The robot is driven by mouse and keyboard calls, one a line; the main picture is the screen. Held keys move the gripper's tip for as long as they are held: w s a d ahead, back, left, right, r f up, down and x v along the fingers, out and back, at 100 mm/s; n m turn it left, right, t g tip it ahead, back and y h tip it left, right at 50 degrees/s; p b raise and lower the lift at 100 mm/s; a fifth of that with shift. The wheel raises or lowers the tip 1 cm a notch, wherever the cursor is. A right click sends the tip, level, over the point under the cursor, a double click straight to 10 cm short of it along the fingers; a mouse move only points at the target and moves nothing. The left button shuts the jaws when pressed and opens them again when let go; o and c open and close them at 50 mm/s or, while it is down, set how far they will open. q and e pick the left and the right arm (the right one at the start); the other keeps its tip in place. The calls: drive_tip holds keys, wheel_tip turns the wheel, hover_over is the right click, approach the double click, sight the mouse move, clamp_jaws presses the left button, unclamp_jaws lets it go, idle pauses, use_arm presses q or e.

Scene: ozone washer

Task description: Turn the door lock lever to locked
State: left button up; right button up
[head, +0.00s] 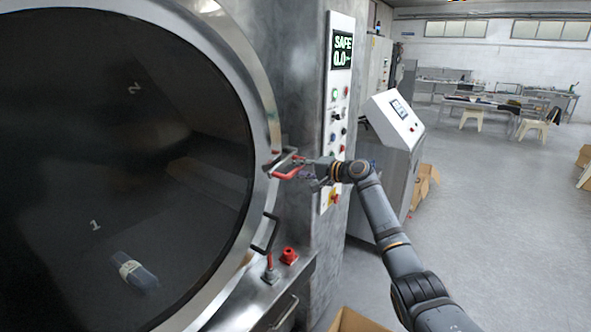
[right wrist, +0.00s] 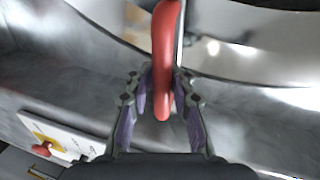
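A lever with a red grip (head: 285,174) sits at the right rim of the big round door (head: 245,60) in the head view. My right gripper (head: 308,170) is at the grip's right end. In the right wrist view the red grip (right wrist: 164,60) comes down between the two fingers of my right gripper (right wrist: 166,88). The fingers stand apart on either side of it, with gaps visible beside its lower end. Whether the fingertips touch it is unclear. My left gripper is not in view.
A control panel (head: 338,110) reading "SAFE 0.0" is on the wall behind my right gripper. A small red-tipped lever (head: 269,268) and a red knob (head: 289,256) stand on the ledge below. A black door handle (head: 265,235) is above them. Open floor lies to the right.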

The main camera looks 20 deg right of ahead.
drive_tip(key=shift+o, duration=1.2)
drive_tip(key=shift+s+d+r, duration=0.2)
drive_tip(key=shift+s, duration=0.05)
drive_tip(key=shift+w+a, duration=0.1)
drive_tip(key=shift+w, duration=0.05)
drive_tip(key=v, duration=1.2)
drive_tip(key=shift+f, duration=0.15)
